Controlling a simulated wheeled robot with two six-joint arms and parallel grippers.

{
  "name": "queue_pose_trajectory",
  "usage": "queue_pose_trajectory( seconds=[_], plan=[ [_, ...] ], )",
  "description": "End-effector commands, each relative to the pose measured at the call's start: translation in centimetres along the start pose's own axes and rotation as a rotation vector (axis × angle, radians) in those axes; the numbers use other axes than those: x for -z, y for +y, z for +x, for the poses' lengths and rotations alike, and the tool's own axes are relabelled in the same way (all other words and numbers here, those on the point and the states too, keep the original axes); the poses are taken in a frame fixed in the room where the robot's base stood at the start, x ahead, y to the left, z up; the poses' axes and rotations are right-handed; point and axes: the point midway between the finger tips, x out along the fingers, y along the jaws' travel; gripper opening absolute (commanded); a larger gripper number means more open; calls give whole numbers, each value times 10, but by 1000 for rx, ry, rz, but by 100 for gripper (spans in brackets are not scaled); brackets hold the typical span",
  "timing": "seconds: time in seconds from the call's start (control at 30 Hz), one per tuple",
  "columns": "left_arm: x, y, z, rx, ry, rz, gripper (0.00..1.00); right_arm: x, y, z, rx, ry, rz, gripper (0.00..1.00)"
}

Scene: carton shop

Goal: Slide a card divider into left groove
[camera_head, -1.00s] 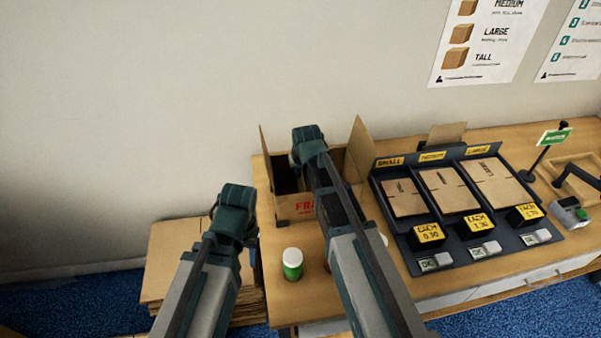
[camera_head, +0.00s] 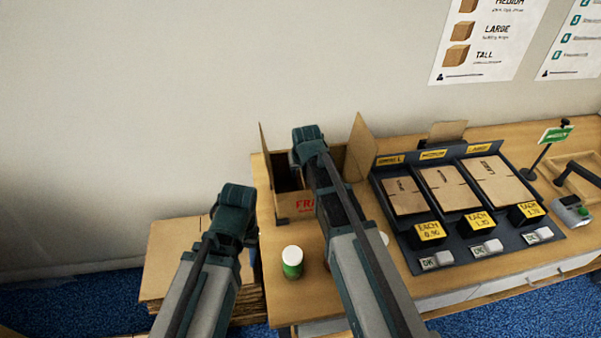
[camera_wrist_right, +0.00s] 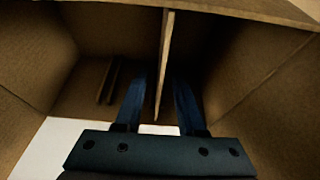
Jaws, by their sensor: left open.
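An open cardboard carton (camera_head: 288,207) with red lettering stands on the workbench. My right gripper (camera_head: 308,150) is over and into it, its arm hiding much of the carton. In the right wrist view, a card divider (camera_wrist_right: 166,50) stands upright inside the carton, between the two fingers of my right gripper (camera_wrist_right: 160,95). The fingers are apart, with gaps showing on both sides of the card. A pair of short strips forming a groove (camera_wrist_right: 108,82) lies left of the divider. Whether the divider's lower edge sits in a groove is hidden. My left gripper (camera_head: 234,205) is left of the carton, its fingertips hidden.
A white and green bottle (camera_head: 292,262) stands in front of the carton. A dark rack (camera_head: 405,232) of flat boxes with price tags is to the right. A pile of cardboard (camera_head: 170,255) is at the left, below my left gripper. A wall closes off the back.

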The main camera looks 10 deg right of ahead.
Motion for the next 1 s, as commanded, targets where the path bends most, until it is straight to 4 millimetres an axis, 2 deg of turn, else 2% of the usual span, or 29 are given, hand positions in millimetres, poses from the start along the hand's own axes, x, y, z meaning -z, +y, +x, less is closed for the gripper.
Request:
queue_pose_trajectory(
  seconds=[0.17, 0.37, 1.0],
  plan=[
    [0, -1, -7, 0, 0, 0, 50, 0, 0, -8, 0, 0, 0, 39],
    [-2, -2, -26, 0, 0, 0, 50, 1, 0, -28, 0, 0, 0, 39],
    [-7, -11, -118, 0, 0, 0, 50, 1, 0, -128, 0, 0, 0, 39]
  ],
)
